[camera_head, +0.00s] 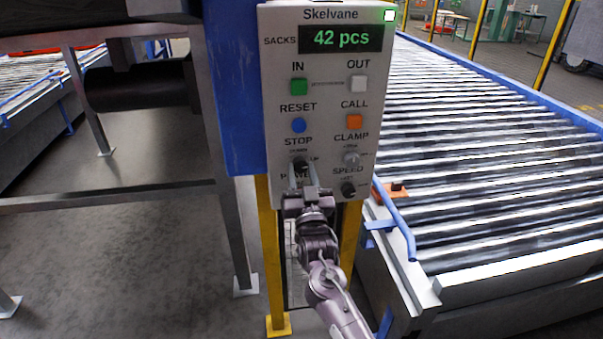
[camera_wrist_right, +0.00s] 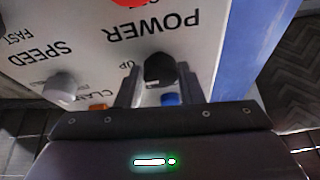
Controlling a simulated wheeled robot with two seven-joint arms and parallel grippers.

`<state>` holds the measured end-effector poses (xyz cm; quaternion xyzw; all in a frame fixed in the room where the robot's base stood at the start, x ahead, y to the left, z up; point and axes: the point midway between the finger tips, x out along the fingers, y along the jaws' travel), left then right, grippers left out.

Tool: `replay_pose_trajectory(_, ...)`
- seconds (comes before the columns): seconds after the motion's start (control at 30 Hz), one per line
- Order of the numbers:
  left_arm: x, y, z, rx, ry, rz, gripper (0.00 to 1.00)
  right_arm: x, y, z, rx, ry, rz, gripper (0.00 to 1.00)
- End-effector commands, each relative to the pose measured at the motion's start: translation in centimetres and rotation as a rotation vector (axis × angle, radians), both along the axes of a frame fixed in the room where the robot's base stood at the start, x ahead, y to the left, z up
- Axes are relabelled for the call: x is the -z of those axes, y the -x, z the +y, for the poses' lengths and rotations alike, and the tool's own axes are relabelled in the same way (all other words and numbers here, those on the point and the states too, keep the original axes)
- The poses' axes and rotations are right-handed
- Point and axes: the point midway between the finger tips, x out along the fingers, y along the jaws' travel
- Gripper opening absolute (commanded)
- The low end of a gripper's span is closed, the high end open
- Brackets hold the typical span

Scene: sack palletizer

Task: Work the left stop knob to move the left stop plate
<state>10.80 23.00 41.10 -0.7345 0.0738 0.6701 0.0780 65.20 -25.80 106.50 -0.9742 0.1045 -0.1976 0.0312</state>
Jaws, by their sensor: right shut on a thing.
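The stop knob (camera_head: 300,164) is a small black knob under the STOP label on the pale control panel. In the right wrist view the black knob (camera_wrist_right: 159,68) shows upside down between the POWER label and the blue button. My right gripper (camera_head: 304,178) reaches up to it from below, with one finger on each side, shut on it. Small labels beside the knob include UP. I cannot make out a stop plate in either view. My left gripper is not in view.
The clamp knob (camera_head: 351,157) and the speed knob (camera_head: 348,190) sit close to the right of my gripper. Buttons lie above. A roller conveyor (camera_head: 480,130) runs at the right, with a blue bent bar (camera_head: 398,222) near the panel. A grey steel frame (camera_head: 222,180) stands left.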

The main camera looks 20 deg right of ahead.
Motion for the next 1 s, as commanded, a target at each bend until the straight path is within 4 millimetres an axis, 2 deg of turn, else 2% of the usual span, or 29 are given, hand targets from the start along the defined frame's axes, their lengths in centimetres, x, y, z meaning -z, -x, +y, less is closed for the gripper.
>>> replay_pose_trajectory(0.27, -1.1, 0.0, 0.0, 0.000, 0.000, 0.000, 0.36, -0.2, 0.1, -0.2, -0.002, 0.190, 0.045, 0.11)
replay_pose_trajectory(1.0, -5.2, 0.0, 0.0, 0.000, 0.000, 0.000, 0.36, -0.7, 0.2, -0.7, -0.003, 0.872, 0.209, 0.11)
